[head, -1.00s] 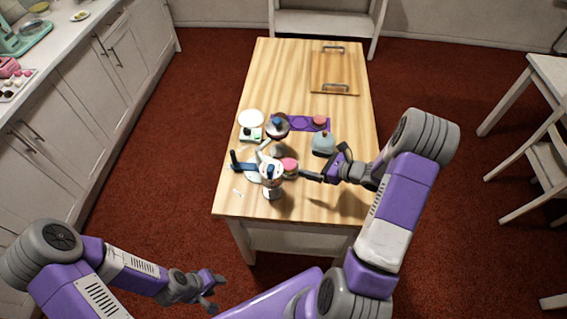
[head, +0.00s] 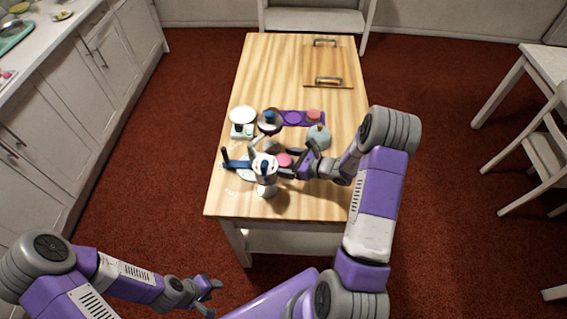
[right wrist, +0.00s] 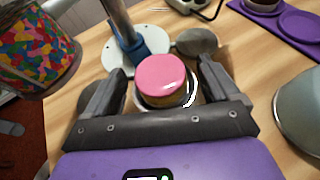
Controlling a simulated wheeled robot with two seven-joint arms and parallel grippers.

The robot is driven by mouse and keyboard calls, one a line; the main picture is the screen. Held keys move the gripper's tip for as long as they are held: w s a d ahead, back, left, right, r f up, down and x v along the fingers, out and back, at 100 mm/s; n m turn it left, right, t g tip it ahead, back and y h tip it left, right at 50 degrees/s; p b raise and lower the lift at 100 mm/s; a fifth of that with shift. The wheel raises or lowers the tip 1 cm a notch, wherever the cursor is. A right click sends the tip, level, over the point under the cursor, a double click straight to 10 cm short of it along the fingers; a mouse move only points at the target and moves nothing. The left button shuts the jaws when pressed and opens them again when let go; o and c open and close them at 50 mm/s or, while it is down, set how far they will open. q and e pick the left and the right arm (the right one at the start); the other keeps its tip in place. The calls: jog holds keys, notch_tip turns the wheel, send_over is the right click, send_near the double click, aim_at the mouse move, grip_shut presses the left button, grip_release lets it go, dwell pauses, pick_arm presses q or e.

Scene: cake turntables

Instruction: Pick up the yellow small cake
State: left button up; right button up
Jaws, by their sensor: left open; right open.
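A small round cake (right wrist: 165,80) with a smooth pink top and a yellow lower side sits on a small shiny round base in the right wrist view. In the head view only its pink top (head: 284,160) shows clearly. My right gripper (right wrist: 162,72) is open, with one finger to the left and one to the right of the cake; I cannot tell whether they touch it. It also shows over the table in the head view (head: 290,162). My left gripper (head: 210,290) is open and empty, off the table's front edge.
A multicoloured container (right wrist: 38,42) and a blue-collared metal post (right wrist: 128,38) stand close left of the cake. A grey-blue domed pot (head: 318,138) stands to the right. A purple tray (head: 293,118) and a wooden board (head: 328,66) lie farther back.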

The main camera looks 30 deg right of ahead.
jog(key=c, duration=1.2)
